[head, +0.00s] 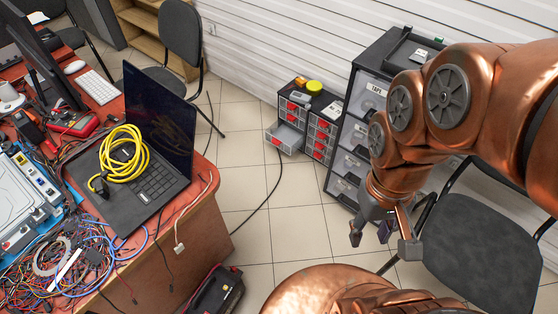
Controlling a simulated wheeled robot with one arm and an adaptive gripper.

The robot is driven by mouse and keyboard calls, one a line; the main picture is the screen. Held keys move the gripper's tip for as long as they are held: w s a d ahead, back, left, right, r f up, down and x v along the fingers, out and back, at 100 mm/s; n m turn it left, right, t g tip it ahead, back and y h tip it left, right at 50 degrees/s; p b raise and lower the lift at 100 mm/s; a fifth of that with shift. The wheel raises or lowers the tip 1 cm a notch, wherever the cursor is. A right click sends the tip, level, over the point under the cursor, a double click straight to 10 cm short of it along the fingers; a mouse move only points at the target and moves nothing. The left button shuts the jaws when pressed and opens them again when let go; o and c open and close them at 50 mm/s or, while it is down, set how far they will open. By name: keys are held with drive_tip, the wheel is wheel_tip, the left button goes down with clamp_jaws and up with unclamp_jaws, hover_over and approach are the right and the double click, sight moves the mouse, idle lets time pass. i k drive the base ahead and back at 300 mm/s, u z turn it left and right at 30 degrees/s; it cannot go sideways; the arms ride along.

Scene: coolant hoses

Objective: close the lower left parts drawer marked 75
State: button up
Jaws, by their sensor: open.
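A small grey parts cabinet (319,124) with several red-fronted drawers stands on the floor against the white wall. Its lower left drawer (285,138) is pulled out toward the front left, and its inside shows from above. No number on it can be read at this size. My gripper (384,241) hangs at the right of the middle, fingers pointing down and spread, with nothing between them. In the picture it is to the right of and below the open drawer, well apart from it.
A taller dark drawer unit (348,162) labelled TAPE stands right beside the cabinet. A black chair (482,250) is at the right. The desk (195,235) with a laptop and yellow cable fills the left. A black cable (268,195) crosses the tiled floor, otherwise largely clear.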

sight(288, 138)
drive_tip(key=z, duration=0.45)
drive_tip(key=k, duration=1.25)
drive_tip(key=u, duration=0.45)
drive_tip(key=i, duration=1.65)
drive_tip(key=k, duration=1.6)
drive_tip(key=z, duration=0.25)
drive_tip(key=i, duration=2.25)
drive_tip(key=u, duration=0.25)
